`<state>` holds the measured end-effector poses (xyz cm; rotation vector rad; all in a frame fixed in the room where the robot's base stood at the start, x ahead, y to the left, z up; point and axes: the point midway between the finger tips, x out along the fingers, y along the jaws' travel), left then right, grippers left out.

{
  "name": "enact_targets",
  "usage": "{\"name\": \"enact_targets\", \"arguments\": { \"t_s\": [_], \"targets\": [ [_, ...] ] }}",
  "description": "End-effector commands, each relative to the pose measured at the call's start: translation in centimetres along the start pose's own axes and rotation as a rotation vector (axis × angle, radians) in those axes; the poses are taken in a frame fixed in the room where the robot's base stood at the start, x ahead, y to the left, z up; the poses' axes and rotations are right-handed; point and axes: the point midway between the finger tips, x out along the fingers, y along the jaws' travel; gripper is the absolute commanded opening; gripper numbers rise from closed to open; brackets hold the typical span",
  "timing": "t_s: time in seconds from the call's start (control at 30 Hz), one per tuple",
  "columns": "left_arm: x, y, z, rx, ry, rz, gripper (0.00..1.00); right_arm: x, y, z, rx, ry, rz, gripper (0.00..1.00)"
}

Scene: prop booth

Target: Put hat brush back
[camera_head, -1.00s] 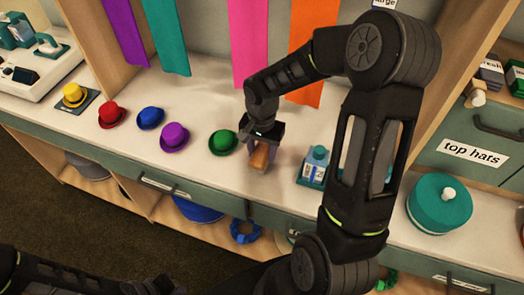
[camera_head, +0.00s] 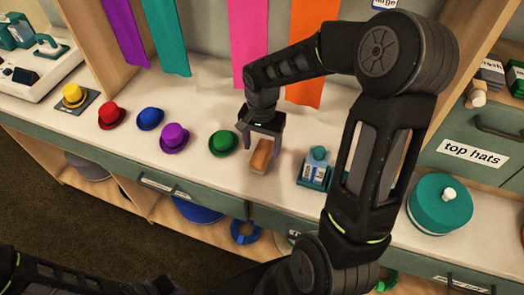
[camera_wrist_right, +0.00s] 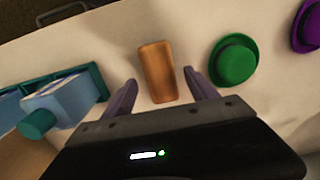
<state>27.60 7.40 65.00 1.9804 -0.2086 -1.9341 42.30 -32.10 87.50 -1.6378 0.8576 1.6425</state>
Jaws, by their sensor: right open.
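The hat brush, seen as a brown wooden block (camera_head: 262,155), lies on the white counter just right of the green hat (camera_head: 223,143). My right gripper (camera_head: 262,150) is open above it. In the right wrist view the brown block (camera_wrist_right: 158,72) shows between the two spread fingers (camera_wrist_right: 160,88), with gaps on both sides. The fingers do not touch it there. Any bristles are hidden. My left gripper is not seen; only part of my left arm shows at the bottom left of the head view.
Yellow (camera_head: 75,95), red (camera_head: 111,115), blue (camera_head: 150,118) and purple (camera_head: 174,138) hats line the counter to the left. A teal holder with a bottle (camera_head: 316,170) stands right of the brush. A round teal box (camera_head: 440,203) is further right. Ribbons hang behind.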

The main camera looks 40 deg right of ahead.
Motion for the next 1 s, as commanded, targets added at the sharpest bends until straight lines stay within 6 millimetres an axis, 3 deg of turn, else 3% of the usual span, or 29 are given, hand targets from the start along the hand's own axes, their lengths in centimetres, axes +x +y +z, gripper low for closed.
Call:
{"name": "enact_targets", "arguments": {
  "t_s": [0.2, 0.4, 1.0],
  "targets": [
    [0.3, -0.1, 0.0, 0.001, 0.001, 0.001, 0.0, -4.8, -0.1, -0.1, 0.0, 0.004, -0.003, 0.67],
    [0.5, -0.1, -0.1, 0.001, 0.001, 0.002, 0.0, -7.8, 0.0, 0.0, 0.0, 0.002, -0.001, 0.67],
    [0.4, -0.1, -0.1, 0.001, 0.002, 0.002, 0.0, -8.5, 0.0, 0.0, 0.0, -0.001, 0.0, 0.67]
  ]
}}
